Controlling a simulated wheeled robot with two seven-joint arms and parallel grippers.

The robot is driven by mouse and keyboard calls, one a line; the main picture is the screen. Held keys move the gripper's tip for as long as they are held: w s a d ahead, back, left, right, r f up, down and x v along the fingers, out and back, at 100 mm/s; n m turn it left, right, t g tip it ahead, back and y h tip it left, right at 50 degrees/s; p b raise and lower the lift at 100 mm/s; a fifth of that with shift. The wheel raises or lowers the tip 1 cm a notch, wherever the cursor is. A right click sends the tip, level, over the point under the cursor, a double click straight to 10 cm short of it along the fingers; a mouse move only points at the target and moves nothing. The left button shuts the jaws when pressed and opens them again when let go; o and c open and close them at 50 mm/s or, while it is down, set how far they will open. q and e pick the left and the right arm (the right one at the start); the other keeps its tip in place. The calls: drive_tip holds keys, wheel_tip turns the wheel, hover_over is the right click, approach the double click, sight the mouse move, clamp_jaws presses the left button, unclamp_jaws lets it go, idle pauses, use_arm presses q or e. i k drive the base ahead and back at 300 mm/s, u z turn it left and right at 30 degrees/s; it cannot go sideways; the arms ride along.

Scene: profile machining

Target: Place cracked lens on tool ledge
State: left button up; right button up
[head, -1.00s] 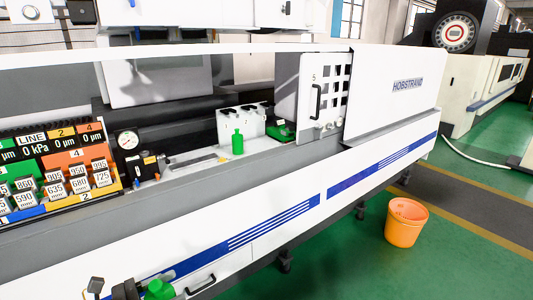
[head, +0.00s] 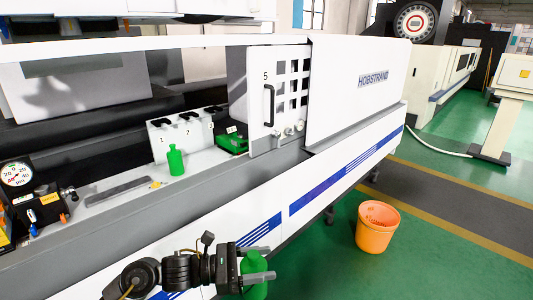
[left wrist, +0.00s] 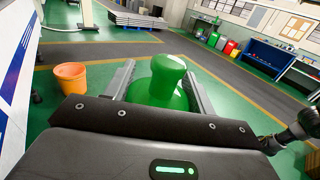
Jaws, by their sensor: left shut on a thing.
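My left gripper (head: 266,263) reaches in at the bottom of the head view, low in front of the machine's white side. It is shut on a green rounded thing (head: 255,282), seen in the left wrist view as a green piece with a knob-like top (left wrist: 165,78) between the two fingers. I cannot make out a lens or a crack on it.
A flat grey bar (head: 118,191), a pressure gauge (head: 17,174) and a white numbered block (head: 185,133) are by the ledge. A green box (head: 232,141) sits near the sliding door (head: 277,97). An orange bucket (head: 378,227) stands on open green floor.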

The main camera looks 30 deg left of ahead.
sight(215, 158)
drive_tip(key=z, duration=0.25)
drive_tip(key=i, duration=1.55)
drive_tip(key=u, duration=0.85)
drive_tip(key=i, duration=1)
drive_tip(key=u, duration=0.95)
